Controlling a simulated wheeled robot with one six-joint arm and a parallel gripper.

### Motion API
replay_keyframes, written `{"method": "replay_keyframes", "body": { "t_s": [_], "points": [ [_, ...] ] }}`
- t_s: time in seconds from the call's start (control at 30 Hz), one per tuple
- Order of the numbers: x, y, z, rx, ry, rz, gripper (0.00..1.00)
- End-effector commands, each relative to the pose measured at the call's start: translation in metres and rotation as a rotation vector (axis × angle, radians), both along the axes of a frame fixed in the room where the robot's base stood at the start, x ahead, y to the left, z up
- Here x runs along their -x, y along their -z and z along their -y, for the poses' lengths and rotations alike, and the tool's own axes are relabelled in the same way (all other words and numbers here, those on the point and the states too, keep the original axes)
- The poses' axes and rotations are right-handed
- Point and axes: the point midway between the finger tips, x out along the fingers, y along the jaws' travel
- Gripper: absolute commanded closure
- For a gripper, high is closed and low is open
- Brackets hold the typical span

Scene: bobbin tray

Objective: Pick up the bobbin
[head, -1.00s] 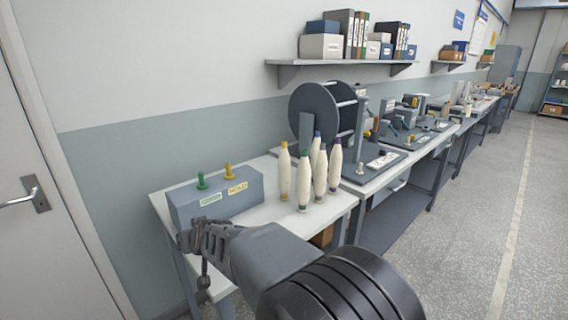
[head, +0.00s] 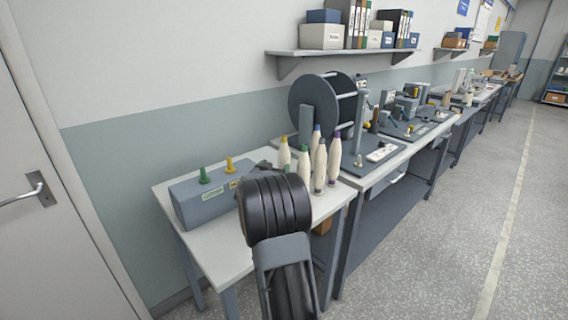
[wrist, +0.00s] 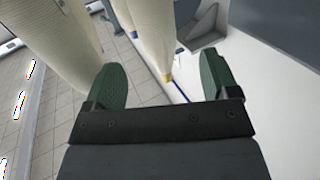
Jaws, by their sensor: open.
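Several cream bobbins stand in a cluster on the white table (head: 222,250): a yellow-topped one (head: 284,154), a green-topped one (head: 304,169), a purple-topped one (head: 334,166) and others beside them. In the wrist view, my gripper (wrist: 163,82) is open, its green fingertips apart with nothing held. Another bobbin (wrist: 52,40) looms large at the left, next to the left finger. In the head view, my arm hides my gripper and the bobbins' lower left parts.
A grey box (head: 205,205) with a green peg (head: 204,174) and a yellow peg (head: 229,165) stands left of the bobbins. A big dark reel (head: 318,105) stands behind them. Workbenches with equipment run off to the right. A shelf (head: 345,52) hangs above.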

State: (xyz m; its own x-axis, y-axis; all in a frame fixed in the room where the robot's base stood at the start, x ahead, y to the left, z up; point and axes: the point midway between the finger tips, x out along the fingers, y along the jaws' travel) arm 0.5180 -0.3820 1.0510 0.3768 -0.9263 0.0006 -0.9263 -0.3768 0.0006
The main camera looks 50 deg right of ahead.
Motion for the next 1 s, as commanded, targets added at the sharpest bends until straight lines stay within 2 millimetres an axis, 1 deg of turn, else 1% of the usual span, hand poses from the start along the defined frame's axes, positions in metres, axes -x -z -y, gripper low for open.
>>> {"method": "replay_keyframes", "body": {
  "t_s": [0.03,0.13,0.37,0.6,0.7,0.8,1.0],
  "points": [
    [-0.003,0.000,0.007,-0.001,0.002,0.000,0.20],
    [-0.007,0.000,0.017,-0.001,0.000,0.001,0.20],
    [-0.011,0.000,0.028,-0.001,-0.001,0.000,0.20],
    [-0.019,0.002,0.059,-0.001,-0.001,0.000,0.20],
    [-0.023,0.002,0.068,-0.001,-0.001,0.000,0.20],
    [-0.025,0.002,0.072,-0.001,-0.002,0.001,0.20],
    [-0.026,0.003,0.073,-0.001,-0.003,0.000,0.20]
  ]
}}
